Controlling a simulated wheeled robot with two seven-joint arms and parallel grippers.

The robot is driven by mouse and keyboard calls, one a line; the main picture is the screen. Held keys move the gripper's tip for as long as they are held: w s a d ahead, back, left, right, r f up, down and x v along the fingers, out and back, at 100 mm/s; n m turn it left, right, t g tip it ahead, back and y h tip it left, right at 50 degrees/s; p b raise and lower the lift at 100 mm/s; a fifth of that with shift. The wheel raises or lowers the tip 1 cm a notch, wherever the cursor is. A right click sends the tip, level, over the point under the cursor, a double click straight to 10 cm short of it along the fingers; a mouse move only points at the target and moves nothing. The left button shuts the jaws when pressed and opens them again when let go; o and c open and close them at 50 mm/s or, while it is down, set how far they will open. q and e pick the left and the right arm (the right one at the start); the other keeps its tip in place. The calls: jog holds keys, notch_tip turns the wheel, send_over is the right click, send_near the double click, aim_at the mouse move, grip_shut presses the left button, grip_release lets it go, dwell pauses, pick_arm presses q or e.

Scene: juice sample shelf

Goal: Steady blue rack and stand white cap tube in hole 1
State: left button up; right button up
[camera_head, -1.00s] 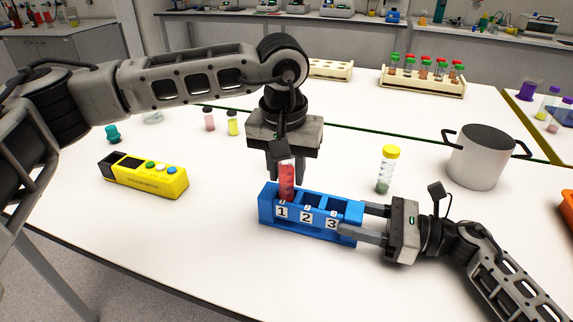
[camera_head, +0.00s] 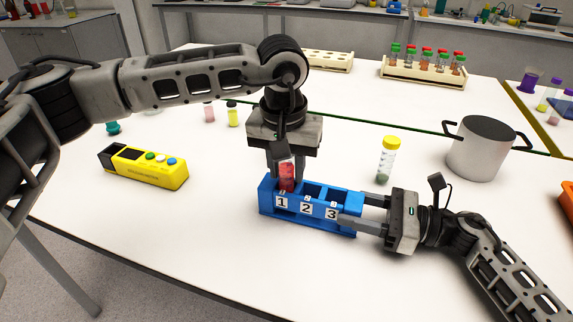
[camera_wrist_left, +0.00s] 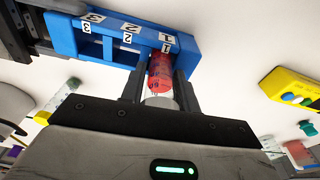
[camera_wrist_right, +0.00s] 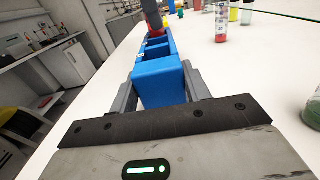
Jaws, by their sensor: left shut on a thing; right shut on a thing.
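The blue rack (camera_head: 347,228) stands on the white table with holes labelled 1, 2 and 3. My right gripper (camera_head: 364,212) is shut on its right end, one finger on each side, as the right wrist view shows on the rack's end (camera_wrist_right: 160,84). My left gripper (camera_head: 286,178) points down over hole 1, shut on an upright tube (camera_head: 287,176) with red contents. In the left wrist view the tube (camera_wrist_left: 160,74) is between the fingers, its lower end at the hole labelled 1.
A yellow-capped tube (camera_head: 387,160) stands behind the rack, with a grey pot (camera_head: 478,150) to its right. A yellow box with buttons (camera_head: 150,168) lies to the left. Racks of tubes (camera_head: 424,78) stand at the back. The table in front is clear.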

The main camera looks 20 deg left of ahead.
pick_arm(q)
jog(key=shift+s+f, duration=0.1)
jog(key=shift+f, duration=0.65)
jog(key=shift+r, duration=0.1)
dwell(0.3)
jog(key=shift+r, duration=2.15)
jog(key=shift+f, duration=2.25)
jog(key=shift+r, duration=0.15)
jog(key=shift+r, duration=2.1)
jog(key=shift+f, duration=0.85)
